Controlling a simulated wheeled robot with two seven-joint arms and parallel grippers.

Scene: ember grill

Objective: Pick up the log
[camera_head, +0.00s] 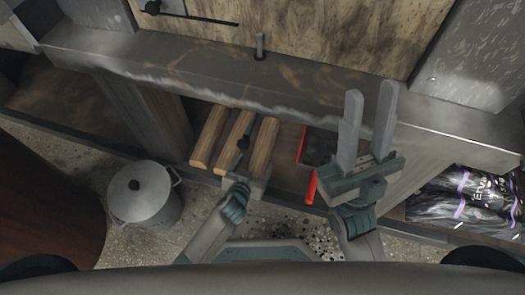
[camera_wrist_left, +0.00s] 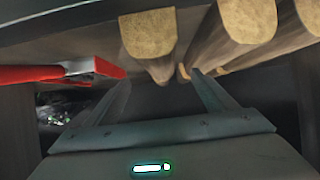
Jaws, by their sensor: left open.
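Three logs lie side by side on the shelf under the grill counter: a left log (camera_head: 209,137), a middle log (camera_head: 235,138) and a right log (camera_head: 264,145). My left gripper (camera_head: 254,166) is open at the near end of the right log. In the left wrist view, my left gripper (camera_wrist_left: 158,80) has its fingers apart, with the nearest log (camera_wrist_left: 148,34) showing just beyond and between them. Contact cannot be told. My right gripper (camera_head: 368,105) is open and empty, raised in front of the counter to the right.
A red-edged dark item (camera_head: 303,146) lies right of the logs; its red part (camera_wrist_left: 45,74) shows near a finger in the wrist view. A lidded metal pot (camera_head: 146,193) stands on the floor at left. Dark bags (camera_head: 470,200) fill the right shelf bay. The counter edge (camera_head: 200,88) overhangs the shelf.

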